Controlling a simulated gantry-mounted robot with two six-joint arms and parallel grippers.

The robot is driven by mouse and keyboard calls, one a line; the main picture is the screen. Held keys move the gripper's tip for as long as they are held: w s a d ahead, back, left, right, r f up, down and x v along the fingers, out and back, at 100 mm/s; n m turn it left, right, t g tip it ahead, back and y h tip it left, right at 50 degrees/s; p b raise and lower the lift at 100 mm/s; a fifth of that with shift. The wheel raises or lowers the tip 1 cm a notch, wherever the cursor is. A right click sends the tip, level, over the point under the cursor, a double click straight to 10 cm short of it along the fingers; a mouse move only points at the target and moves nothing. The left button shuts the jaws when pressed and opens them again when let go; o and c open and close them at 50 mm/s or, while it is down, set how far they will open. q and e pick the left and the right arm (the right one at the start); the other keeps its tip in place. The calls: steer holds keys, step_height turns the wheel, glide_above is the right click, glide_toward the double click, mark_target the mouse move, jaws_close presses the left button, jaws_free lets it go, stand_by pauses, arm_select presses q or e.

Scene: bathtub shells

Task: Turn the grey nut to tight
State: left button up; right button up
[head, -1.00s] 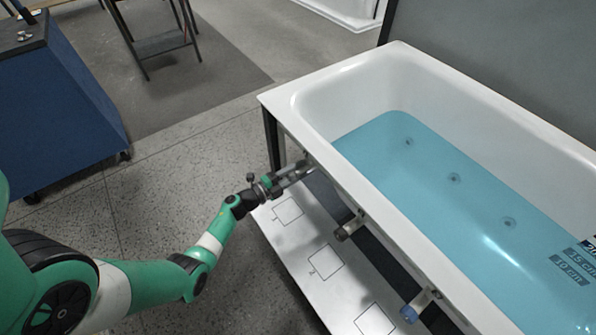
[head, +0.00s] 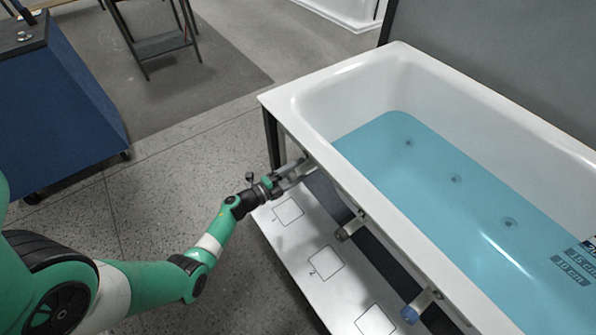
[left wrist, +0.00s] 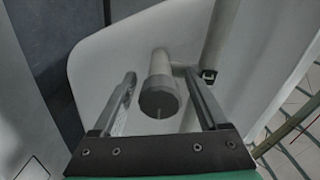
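A dark grey round nut (left wrist: 158,98) sits on the end of a pale pipe stub (left wrist: 160,62) in the left wrist view. A thin pale line marks the lower part of its face. My left gripper (left wrist: 161,74) is open, with one finger on each side of the nut and a visible gap to both. In the head view my left gripper (head: 301,166) is at the tub's near side, by its left corner. The nut there is hidden or too small to make out behind the fingers.
The white bathtub (head: 290,98) holds blue water. Along its side are a brownish-grey capped stub (head: 345,232) and a blue-capped stub (head: 410,313). A white panel with square outlines (head: 305,240) lies below. A blue cabinet (head: 60,110) stands at the left.

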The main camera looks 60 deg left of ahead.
arm_select(q)
steer(key=shift+s+r, duration=0.1)
steer(key=shift+s, duration=0.15)
steer(key=s+d+p, duration=0.2)
steer(key=s+p, duration=0.2)
steer(key=s, duration=0.7)
steer(key=shift+w, duration=0.1)
